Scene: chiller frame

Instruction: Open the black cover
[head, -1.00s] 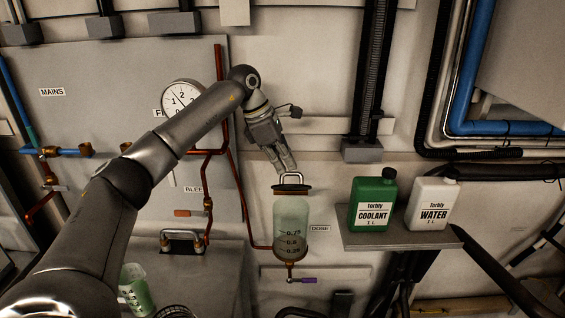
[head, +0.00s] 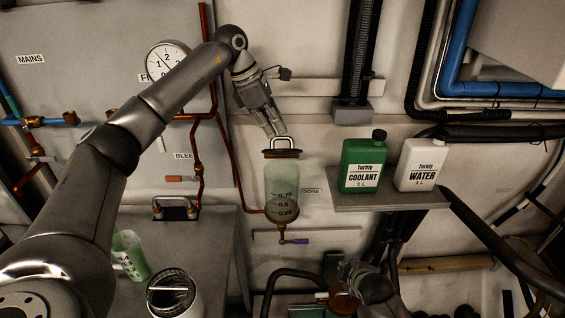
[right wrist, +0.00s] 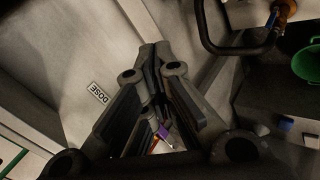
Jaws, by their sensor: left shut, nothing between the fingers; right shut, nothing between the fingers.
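A dark, brownish-black cover (head: 281,154) with a metal loop handle (head: 282,143) sits on top of the clear dosing vessel (head: 282,185) in the head view. It looks closed on the vessel's rim. My left gripper (head: 278,133) is shut and empty, pointing down, with its fingertips just above and beside the handle. Whether they touch the handle I cannot tell. My right gripper (right wrist: 158,52) is shut and empty in the right wrist view, near the DOSE label (right wrist: 100,92). The cover is not recognisable in that view.
A shelf (head: 392,201) right of the vessel holds a green coolant bottle (head: 362,165) and a white water bottle (head: 420,165). Below the vessel is a valve with a purple handle (head: 299,241). A greenish beaker (head: 131,256) and a white container (head: 174,298) stand lower left.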

